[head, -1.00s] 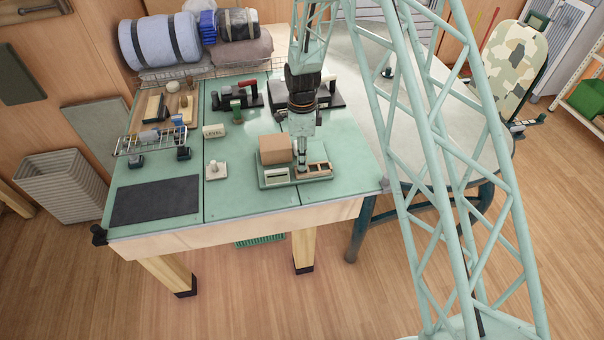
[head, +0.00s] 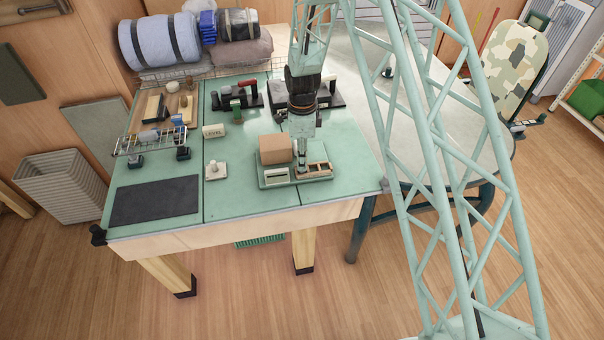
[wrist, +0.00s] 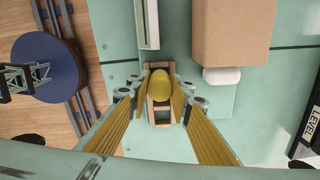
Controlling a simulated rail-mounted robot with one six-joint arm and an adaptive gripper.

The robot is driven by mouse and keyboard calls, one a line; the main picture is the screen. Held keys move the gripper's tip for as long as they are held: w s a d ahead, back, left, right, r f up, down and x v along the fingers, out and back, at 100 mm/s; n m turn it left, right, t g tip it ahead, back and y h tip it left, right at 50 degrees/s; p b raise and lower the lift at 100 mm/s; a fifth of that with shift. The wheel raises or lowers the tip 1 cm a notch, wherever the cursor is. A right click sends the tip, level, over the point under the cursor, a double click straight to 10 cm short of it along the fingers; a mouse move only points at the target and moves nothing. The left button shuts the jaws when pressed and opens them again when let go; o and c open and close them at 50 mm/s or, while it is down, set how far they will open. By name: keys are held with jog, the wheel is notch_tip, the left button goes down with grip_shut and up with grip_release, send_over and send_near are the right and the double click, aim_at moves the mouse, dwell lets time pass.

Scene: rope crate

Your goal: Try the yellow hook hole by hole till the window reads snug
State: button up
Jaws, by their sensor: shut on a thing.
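The yellow hook (wrist: 159,84) shows in the wrist view as a rounded yellow knob between my fingertips. My gripper (wrist: 160,100) is shut on it, directly over a wooden strip with holes (wrist: 161,116). In the head view my gripper (head: 303,158) points down at the strip (head: 318,169) on the right part of a green base (head: 266,184). The hook's lower end is hidden, so I cannot tell whether it sits in a hole. A pale window (head: 277,175) is on the base left of the strip; its reading is too small to make out.
A brown block (head: 275,149) stands close behind the window, left of my gripper. A dark mat (head: 155,201) lies front left. Table around the base is mostly clear.

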jog(key=shift+f+b, duration=0.45)
jog(key=shift+f, duration=0.3)
dwell(1.2)
jog(key=o, duration=1.1)
jog(key=shift+c, duration=0.2)
jog(key=shift+r, duration=0.2)
notch_tip(320, 180, up, 10)
jog(key=shift+r, duration=0.8)
jog(key=shift+r, duration=0.1)
